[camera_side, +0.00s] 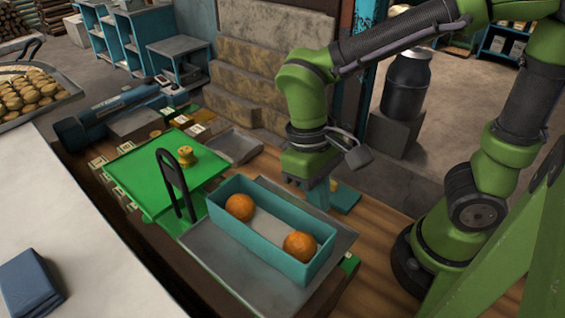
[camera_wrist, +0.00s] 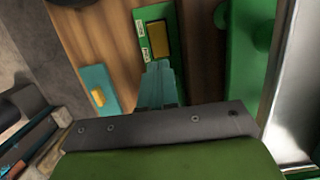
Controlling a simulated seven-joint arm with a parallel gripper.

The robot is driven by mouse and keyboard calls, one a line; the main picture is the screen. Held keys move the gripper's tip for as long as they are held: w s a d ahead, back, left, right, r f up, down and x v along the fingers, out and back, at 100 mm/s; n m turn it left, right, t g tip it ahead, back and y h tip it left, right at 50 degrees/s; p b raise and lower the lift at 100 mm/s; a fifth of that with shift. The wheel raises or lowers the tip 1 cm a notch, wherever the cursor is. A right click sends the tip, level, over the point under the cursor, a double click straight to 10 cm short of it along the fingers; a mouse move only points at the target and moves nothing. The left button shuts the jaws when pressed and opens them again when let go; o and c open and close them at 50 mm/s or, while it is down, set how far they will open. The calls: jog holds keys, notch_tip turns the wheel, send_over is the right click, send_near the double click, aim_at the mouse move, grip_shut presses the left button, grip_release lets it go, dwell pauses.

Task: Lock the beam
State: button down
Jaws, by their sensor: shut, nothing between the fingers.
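The beam itself is hard to make out; a balance-like fixture shows in the side view, with a green tray (camera_side: 143,178) and a grey plate (camera_side: 222,262) on either side of a black loop handle (camera_side: 171,180). My gripper (camera_side: 319,203) is shut and empty, pointing down just behind the teal box. In the wrist view its teal fingers (camera_wrist: 160,68) are together, close to a small green plate (camera_wrist: 142,20) with two pale labels and a yellow block (camera_wrist: 159,40). The fingers cover the plate's near end; I cannot tell if they touch it.
A teal box (camera_side: 262,252) with two orange balls stands on the grey plate. A yellow weight (camera_side: 186,157) stands on the green tray. A small teal plate with a yellow knob (camera_wrist: 98,97) lies left of my fingers in the wrist view. Bare wood lies between the plates.

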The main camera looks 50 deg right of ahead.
jog(key=v, duration=0.4)
jog(key=shift+r, duration=0.1)
jog(key=shift+s+a+r, duration=0.1)
jog(key=shift+s+a, duration=0.1)
jog(key=shift+s, duration=0.4)
jog(key=x, duration=1.4)
